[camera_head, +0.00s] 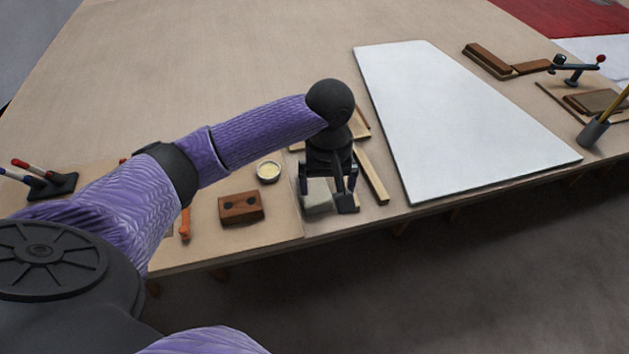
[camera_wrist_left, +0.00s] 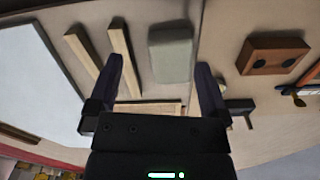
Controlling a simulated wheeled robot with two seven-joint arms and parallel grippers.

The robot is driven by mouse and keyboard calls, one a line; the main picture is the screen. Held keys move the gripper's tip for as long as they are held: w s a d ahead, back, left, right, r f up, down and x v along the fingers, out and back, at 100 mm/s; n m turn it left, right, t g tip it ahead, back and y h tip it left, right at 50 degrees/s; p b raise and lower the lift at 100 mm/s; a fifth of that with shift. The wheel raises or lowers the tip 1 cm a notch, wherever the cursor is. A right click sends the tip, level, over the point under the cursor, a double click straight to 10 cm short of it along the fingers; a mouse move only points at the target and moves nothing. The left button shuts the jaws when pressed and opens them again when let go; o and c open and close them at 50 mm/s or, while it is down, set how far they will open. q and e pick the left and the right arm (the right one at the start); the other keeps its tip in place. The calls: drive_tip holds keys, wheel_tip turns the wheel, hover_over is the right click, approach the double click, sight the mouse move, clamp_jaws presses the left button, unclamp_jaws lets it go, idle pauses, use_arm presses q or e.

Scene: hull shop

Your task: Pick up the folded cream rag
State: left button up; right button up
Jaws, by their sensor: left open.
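The folded cream rag (camera_head: 317,195) lies on the bench near its front edge and looks like a pale grey-green rounded pad. In the head view my left gripper (camera_head: 327,190) is above it and hides part of it. In the left wrist view the rag (camera_wrist_left: 172,53) shows whole, between and beyond the fingertips, nearer the right finger. My left gripper (camera_wrist_left: 160,68) is open with nothing between its fingers. Whether the fingertips touch the rag I cannot tell. My right gripper is not in view.
Light wooden strips (camera_head: 371,174) lie beside the rag, with a large white panel (camera_head: 455,120) farther right. A brown block with two dark holes (camera_head: 241,208) and a small round cup (camera_head: 268,171) are to the left. The bench's front edge (camera_head: 275,248) is close by.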

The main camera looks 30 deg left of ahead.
sight(315, 189)
use_arm(q)
drive_tip(key=a+r+n, duration=0.1)
drive_tip(key=w+a+r+n, duration=0.1)
drive_tip(key=a+r, duration=0.1)
drive_tip(key=shift+w+a+r+n, duration=0.1)
drive_tip(key=shift+w+a+n, duration=0.05)
drive_tip(key=shift+w+n, duration=0.2)
drive_tip(key=f+b, duration=0.2)
drive_tip(key=f, duration=0.1)
drive_tip(key=f+b, duration=0.2)
drive_tip(key=f, duration=0.1)
drive_tip(key=f+b, duration=0.2)
drive_tip(key=f, duration=0.2)
drive_tip(key=shift+w+a+b, duration=0.1)
drive_tip(key=shift+a+b, duration=0.25)
drive_tip(key=shift+b, duration=0.05)
drive_tip(key=shift+r, duration=0.25)
drive_tip(key=c, duration=1)
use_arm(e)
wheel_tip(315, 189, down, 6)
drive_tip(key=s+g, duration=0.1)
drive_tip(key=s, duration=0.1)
